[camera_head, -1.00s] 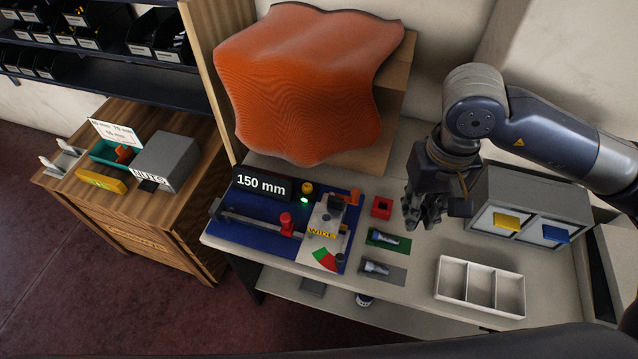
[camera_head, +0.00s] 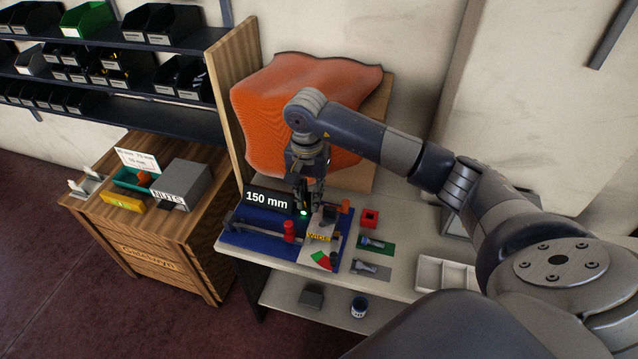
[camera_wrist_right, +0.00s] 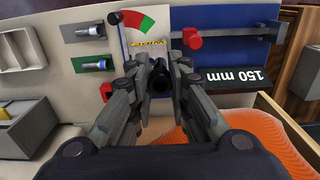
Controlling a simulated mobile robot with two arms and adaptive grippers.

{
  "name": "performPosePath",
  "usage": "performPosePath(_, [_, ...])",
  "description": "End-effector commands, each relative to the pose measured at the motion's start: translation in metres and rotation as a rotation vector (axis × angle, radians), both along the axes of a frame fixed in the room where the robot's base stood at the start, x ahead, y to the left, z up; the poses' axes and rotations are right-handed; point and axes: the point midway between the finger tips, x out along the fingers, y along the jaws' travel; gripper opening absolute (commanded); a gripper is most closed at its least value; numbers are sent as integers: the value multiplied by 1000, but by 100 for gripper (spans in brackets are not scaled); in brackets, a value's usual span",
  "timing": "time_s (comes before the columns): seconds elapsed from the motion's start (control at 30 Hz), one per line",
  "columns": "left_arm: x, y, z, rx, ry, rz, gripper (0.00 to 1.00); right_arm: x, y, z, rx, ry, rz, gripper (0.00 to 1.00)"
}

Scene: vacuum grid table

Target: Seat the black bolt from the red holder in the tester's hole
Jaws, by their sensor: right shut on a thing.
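My right gripper (camera_head: 308,205) is over the back part of the tester, next to the 150 mm display. In the wrist view, the fingers (camera_wrist_right: 160,68) are shut on a dark round piece, the black bolt (camera_wrist_right: 157,79). The tester has a blue base (camera_head: 262,240), a pale plate marked WIDE, a red-green dial and a lit green lamp. Its hole is hidden by the gripper; I cannot tell whether the bolt touches it. The red holder (camera_head: 369,218) stands right of the tester and shows a dark opening; it also shows in the wrist view (camera_wrist_right: 106,91). My left gripper is out of view.
A white divided tray (camera_head: 428,272) stands further right, partly behind my arm. An orange draped thing (camera_head: 270,110) rises close behind the tester. A wooden cabinet (camera_head: 170,255) stands left.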

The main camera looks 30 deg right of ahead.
Motion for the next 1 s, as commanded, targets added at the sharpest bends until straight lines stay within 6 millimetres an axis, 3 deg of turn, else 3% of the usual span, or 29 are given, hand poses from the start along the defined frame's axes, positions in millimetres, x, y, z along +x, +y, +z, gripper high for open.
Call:
performPosePath(0.03, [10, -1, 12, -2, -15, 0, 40, 1, -14, -4, 1, 8, -69, 0])
performPosePath(0.1, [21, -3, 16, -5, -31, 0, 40, 4, -27, -13, 2, 4, -136, 0])
performPosePath(0.23, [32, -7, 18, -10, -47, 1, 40, 6, -38, -21, 2, -2, -191, 0])
performPosePath(0.67, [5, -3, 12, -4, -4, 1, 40, 6, -39, -23, 1, -4, -199, 0])
performPosePath(1.0, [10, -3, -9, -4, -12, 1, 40, 6, -39, -44, 1, 0, -207, 0])
